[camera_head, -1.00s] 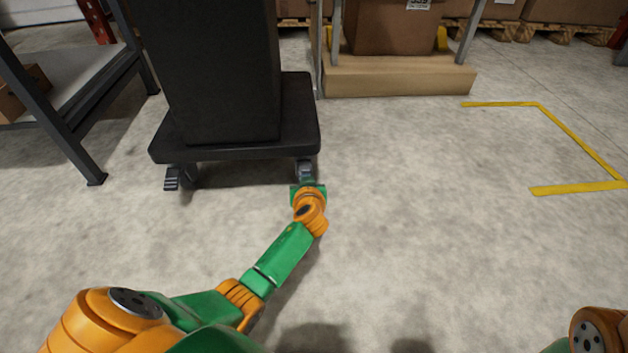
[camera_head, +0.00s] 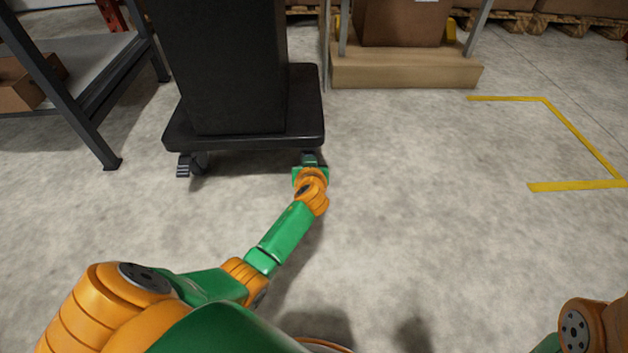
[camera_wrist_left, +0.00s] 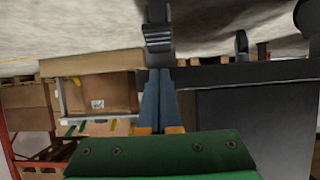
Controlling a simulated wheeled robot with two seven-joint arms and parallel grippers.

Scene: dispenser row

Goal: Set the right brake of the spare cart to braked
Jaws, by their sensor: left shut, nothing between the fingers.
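The spare cart is a black platform (camera_head: 245,142) on casters, bearing a tall black block. Its left front caster, with a ribbed dark brake pedal (camera_head: 184,165), is in plain view. My left gripper (camera_head: 310,163) is low at the right front caster and hides most of it. In the left wrist view my left gripper (camera_wrist_left: 160,78) is shut and empty. Its fingertips are right at the ribbed dark brake pedal (camera_wrist_left: 158,36) of that caster; I cannot tell whether they touch or how the pedal is set. My right gripper is out of view.
A grey metal rack (camera_head: 85,95) stands left of the cart. A wooden base (camera_head: 405,72) with a cardboard box (camera_head: 400,22) stands behind it to the right. Yellow tape (camera_head: 580,186) marks the floor at right. The concrete floor right of the cart is clear.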

